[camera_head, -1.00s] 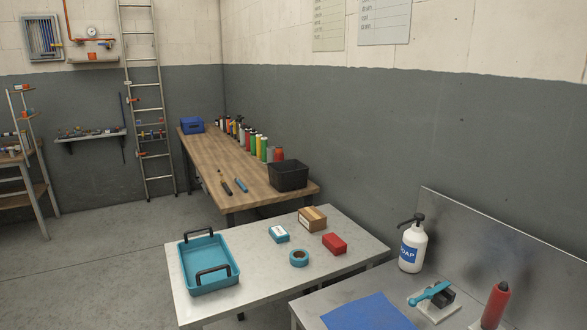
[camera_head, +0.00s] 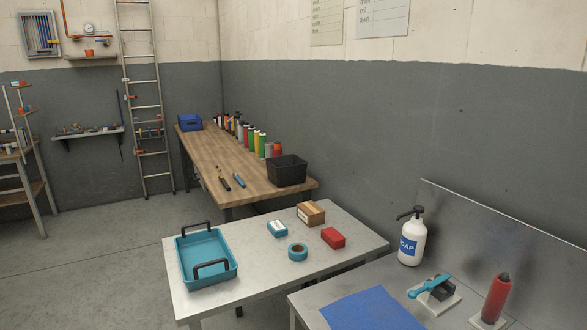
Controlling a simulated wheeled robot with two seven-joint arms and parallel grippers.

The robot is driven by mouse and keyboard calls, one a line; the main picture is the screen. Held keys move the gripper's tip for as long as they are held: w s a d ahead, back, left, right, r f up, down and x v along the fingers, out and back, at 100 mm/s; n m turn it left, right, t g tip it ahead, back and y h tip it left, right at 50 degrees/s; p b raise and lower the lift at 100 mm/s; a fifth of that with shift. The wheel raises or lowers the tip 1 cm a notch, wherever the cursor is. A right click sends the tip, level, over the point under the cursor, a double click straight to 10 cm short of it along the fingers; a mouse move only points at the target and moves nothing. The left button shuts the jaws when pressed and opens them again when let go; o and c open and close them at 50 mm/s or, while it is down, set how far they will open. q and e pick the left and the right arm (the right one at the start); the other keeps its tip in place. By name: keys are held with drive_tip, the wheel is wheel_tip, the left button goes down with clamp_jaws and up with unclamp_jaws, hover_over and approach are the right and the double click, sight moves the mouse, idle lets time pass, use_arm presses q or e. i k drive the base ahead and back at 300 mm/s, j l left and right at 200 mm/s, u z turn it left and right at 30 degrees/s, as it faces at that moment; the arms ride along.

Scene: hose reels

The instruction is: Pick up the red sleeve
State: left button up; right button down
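A red upright cylinder (camera_head: 496,299) with a rounded top stands on a small pale base on the metal counter at the lower right. It looks like the red sleeve, though I cannot be sure of this. A smaller red box (camera_head: 333,237) lies on the near metal table. Neither of my grippers is in view, and nothing touches the red cylinder or the red box.
Left of the cylinder are a teal-handled tool (camera_head: 430,286), a blue mat (camera_head: 371,311) and a soap bottle (camera_head: 412,240). A metal backsplash (camera_head: 510,240) rises behind. The metal table (camera_head: 250,262) holds a teal tray (camera_head: 207,283), tape and boxes. A wooden bench (camera_head: 215,165) stands beyond.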

sight(498, 295)
drive_tip(key=z, duration=1.3)
